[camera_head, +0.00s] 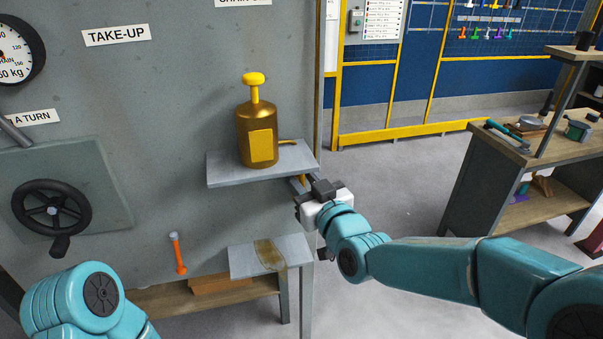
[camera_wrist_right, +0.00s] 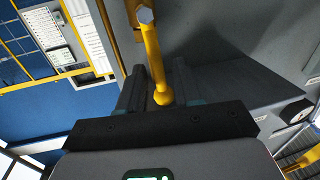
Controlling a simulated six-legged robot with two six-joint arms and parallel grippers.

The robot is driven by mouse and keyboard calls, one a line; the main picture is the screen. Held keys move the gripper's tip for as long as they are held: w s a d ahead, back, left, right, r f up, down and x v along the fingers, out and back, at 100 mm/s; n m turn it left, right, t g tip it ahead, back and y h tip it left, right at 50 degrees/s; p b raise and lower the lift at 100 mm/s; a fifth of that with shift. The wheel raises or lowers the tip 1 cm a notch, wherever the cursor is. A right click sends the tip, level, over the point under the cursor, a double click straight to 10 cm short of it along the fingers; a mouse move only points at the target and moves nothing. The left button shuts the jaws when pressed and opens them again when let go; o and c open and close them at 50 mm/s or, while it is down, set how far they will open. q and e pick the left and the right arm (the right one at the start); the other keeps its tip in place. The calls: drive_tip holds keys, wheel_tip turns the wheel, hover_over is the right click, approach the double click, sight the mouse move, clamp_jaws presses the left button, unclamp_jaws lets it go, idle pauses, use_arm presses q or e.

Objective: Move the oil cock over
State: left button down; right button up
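A yellow lever with a round knob (camera_wrist_right: 162,94) hangs from a grey hexagonal end (camera_wrist_right: 146,15) in the right wrist view; I take it to be the oil cock. In the head view a bit of yellow (camera_head: 299,183) shows under the shelf, mostly hidden by my right gripper (camera_head: 310,190). In the wrist view the knob lies between the two dark fingers of my right gripper (camera_wrist_right: 163,92), close to its palm. Whether the fingers press on it cannot be told. A brass oil can (camera_head: 257,135) with a yellow top stands above. My left gripper is out of view.
The can's grey shelf (camera_head: 225,170) juts out just above my right gripper. A lower grey ledge (camera_head: 243,262) with a brown stain is below. A black handwheel (camera_head: 52,211) and an orange lever (camera_head: 178,255) are on the left. Open floor (camera_head: 400,190) lies right, before a workbench (camera_head: 500,165).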

drive_tip(key=shift+w+a, duration=0.25)
drive_tip(key=shift+w, duration=0.2)
drive_tip(key=shift+c, duration=0.4)
clamp_jaws()
